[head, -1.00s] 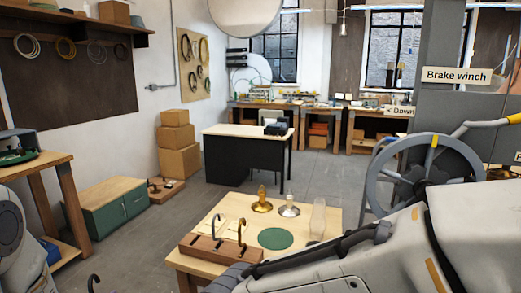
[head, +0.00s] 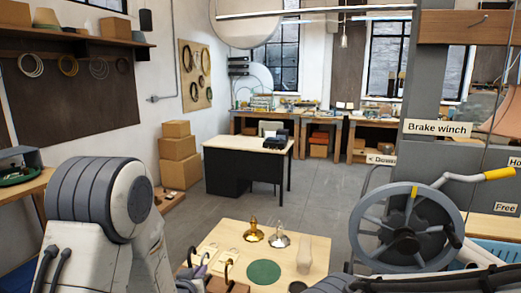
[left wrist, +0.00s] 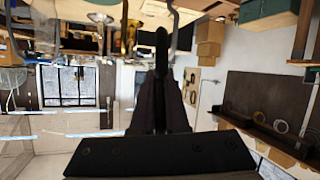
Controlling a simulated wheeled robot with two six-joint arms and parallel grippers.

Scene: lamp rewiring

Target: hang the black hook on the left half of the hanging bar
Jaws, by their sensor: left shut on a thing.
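In the left wrist view my left gripper (left wrist: 161,100) is shut on the black hook (left wrist: 161,45), whose dark stem stands out between the fingertips. In the head view my left arm comes down at the left, and the gripper is mostly hidden at the bottom edge. Thin curved hooks (head: 228,268) show there by the brown wooden block (head: 230,287); I cannot tell clearly which one is held. I cannot make out the hanging bar for certain; a wooden beam (head: 465,27) with a small metal piece is at the upper right. My right gripper is not in view.
The light wood table (head: 225,232) holds a brass lamp base (head: 253,232), a silver one (head: 279,238), a clear glass piece (head: 304,255) and a green disc (head: 264,272). The brake winch wheel (head: 408,228) stands at the right.

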